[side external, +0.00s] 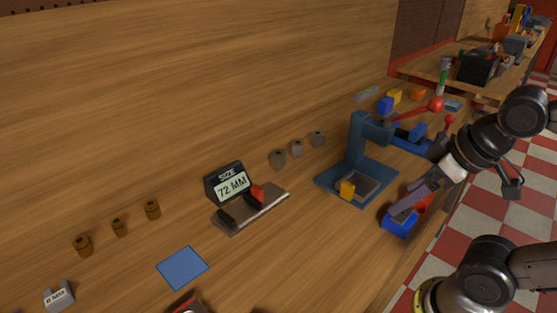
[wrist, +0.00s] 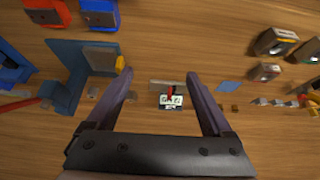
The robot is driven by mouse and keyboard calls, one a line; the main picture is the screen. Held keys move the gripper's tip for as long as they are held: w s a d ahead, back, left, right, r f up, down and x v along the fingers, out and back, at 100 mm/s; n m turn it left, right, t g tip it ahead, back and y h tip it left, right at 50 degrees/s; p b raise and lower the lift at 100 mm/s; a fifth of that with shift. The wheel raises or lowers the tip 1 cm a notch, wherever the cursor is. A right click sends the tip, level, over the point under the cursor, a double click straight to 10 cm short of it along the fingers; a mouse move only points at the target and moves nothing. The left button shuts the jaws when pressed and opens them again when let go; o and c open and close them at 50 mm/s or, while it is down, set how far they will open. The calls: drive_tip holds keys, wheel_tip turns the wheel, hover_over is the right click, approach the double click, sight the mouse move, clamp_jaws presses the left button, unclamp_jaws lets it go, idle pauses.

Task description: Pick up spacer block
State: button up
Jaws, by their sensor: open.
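A small light-grey block with a printed label (side external: 59,296) lies at the lower left in the side view; its label is too small to read with certainty, and I cannot tell for sure that it is the spacer block. Small labelled boxes, including one at the upper right of the wrist view (wrist: 276,41), are also in sight. My gripper (side external: 397,211) is near the blue bin at the right in the side view. In the wrist view my gripper (wrist: 161,77) has its fingers wide apart, with nothing between them but distant bench.
A gauge showing "72 MM" (side external: 231,186) stands mid-bench. A blue press (side external: 358,140) with a yellow part (side external: 347,189) stands near my arm. A blue bin (side external: 398,224) and red bin (wrist: 47,12) sit by the edge. A blue square (side external: 182,267) lies flat.

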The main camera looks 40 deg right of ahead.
drive_tip(key=w+d+r+m+h, duration=0.2)
drive_tip(key=w+d+r+m, duration=0.1)
drive_tip(key=w+r+m, duration=0.7)
drive_tip(key=m+g+h, duration=0.2)
drive_tip(key=m+g, duration=0.1)
drive_tip(key=g, duration=0.1)
hover_over(278, 153)
drive_tip(key=s+a, duration=0.1)
drive_tip(key=a, duration=0.1)
drive_tip(key=f, duration=2.1)
drive_tip(key=shift+d+f, duration=0.25)
drive_tip(key=shift+a+x, duration=0.2)
drive_tip(key=shift+x, duration=2.8)
